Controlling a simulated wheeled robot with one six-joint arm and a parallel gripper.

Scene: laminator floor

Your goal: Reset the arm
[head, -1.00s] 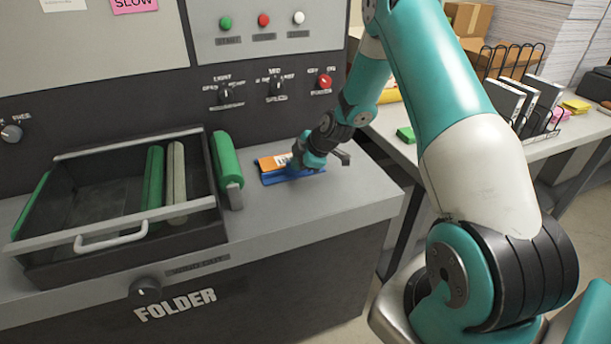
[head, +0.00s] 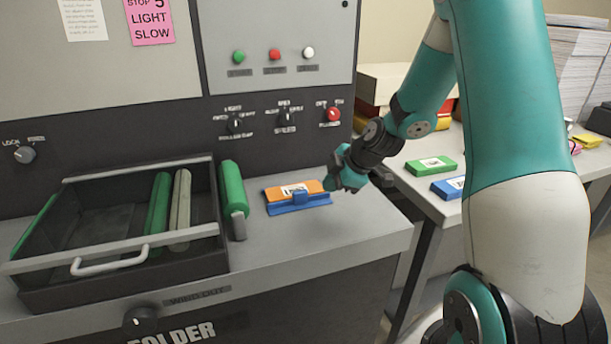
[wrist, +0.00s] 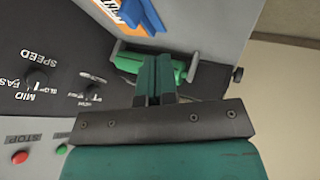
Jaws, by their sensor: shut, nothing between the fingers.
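My gripper (head: 343,170) is above the right part of the machine's grey counter, just right of an orange block with a blue clip-like part (head: 297,197). The block lies on the counter with a white label on top. In the wrist view my gripper (wrist: 154,75) has its two fingers together with nothing between them. The orange and blue block (wrist: 140,14) shows at the top edge there, apart from the fingers. In the head view the fingertips are hard to make out.
An open dark drawer tray (head: 105,255) with rollers stands left. A green roller (head: 232,190) lies beside it. Control knobs and buttons line the panel (head: 275,80) behind. A side table at right holds a green box (head: 430,165) and a blue box (head: 449,187).

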